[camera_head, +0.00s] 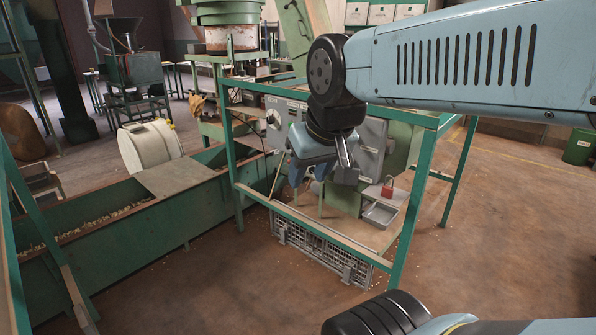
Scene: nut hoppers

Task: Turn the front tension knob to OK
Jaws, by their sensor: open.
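A grey control panel (292,112) is mounted at the upper left of a green frame stand, with small lettering too small to read. A round pale knob (272,117) sits at the panel's left end; I cannot tell which mark it points to, nor be sure that it is the front tension knob. My gripper (306,182) is open and empty, pointing down in front of the stand, below and to the right of that knob and apart from it. My wrist hides the right part of the panel and some of the machine behind.
The green frame (412,200) has upright posts and a top rail close to my arm. A red padlock (388,187) and a metal tray (380,214) are on its lower shelf. A long green trough (95,250) runs at left beside a white drum (148,147).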

